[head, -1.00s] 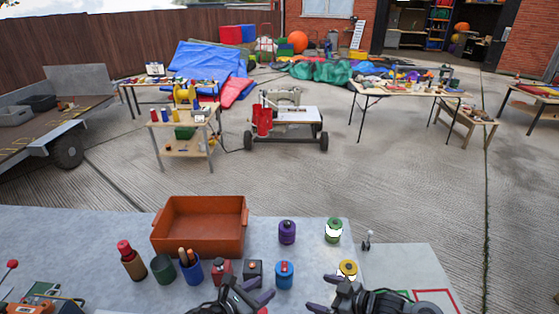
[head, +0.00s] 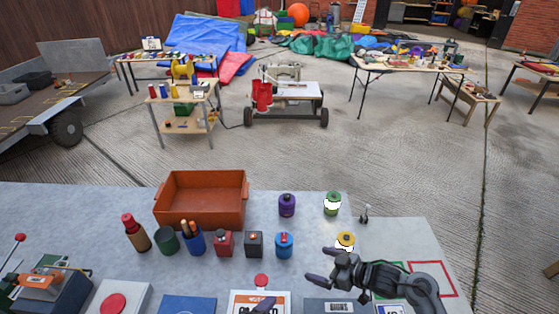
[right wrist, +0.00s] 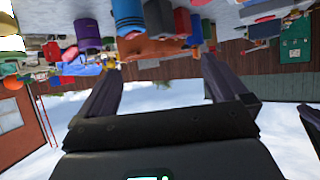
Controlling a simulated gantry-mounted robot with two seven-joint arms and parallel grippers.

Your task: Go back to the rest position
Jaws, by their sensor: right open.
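My right gripper (head: 322,266) is open above the grey workbench (head: 80,225), just below the yellow-topped canister (head: 345,240) in the head view. In the right wrist view, the fingers of my right gripper (right wrist: 158,75) stand wide apart with nothing between them; that view is upside down. Of my left gripper, only a dark purple fingertip (head: 263,306) seems to show at the bottom edge of the head view. The rest of it is hidden below the frame.
An orange-brown bin (head: 200,222) stands at the back of the bench. Several containers stand in front of it, including a blue canister (head: 284,246). A purple canister (head: 287,206) and a green canister (head: 332,204) stand to its right. Panels line the bench front.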

